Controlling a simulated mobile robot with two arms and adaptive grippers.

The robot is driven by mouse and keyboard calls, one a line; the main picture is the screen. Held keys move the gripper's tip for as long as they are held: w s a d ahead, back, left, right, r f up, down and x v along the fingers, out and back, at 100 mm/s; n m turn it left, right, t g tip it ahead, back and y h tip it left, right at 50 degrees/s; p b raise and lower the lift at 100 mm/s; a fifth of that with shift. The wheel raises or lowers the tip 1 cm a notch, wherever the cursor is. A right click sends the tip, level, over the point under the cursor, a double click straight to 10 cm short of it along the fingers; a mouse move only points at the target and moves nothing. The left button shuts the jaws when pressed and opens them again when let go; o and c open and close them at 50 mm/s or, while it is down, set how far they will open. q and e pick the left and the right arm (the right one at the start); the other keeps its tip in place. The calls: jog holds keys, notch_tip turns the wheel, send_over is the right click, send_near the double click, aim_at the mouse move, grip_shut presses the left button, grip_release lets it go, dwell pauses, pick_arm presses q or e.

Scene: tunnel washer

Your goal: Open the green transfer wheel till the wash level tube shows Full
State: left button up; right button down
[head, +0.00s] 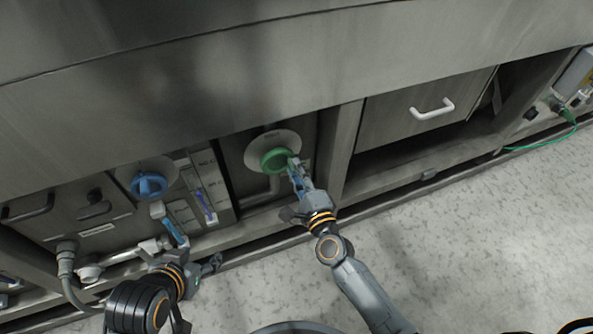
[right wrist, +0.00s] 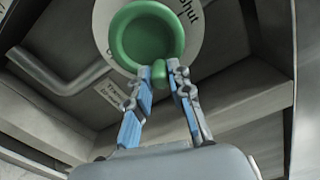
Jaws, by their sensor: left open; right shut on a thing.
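The green transfer wheel (head: 275,160) sits on a round pale plate in a recess of the steel front. It also shows in the right wrist view (right wrist: 125,38), with part of the word "shut" on the plate beside it. My right gripper (head: 295,168) is shut on the wheel's rim at its lower right; in the right wrist view its fingertips (right wrist: 160,72) close around a small green grip on the rim. A panel with a blue-filled tube (head: 205,206) stands left of the wheel; its level marks are too small to read. My left gripper (head: 168,228) is open, below the blue wheel.
A blue wheel (head: 149,186) is left of the tube panel. A pipe (right wrist: 62,70) runs behind the green wheel, near a small label. A drawer front with a white handle (head: 432,109) is to the right. The pale floor (head: 450,230) in front is clear.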

jog(key=c, duration=1.2)
grip_release()
jog(key=shift+f, duration=0.15)
jog(key=shift+s, duration=0.1)
jog(key=v, duration=1.2)
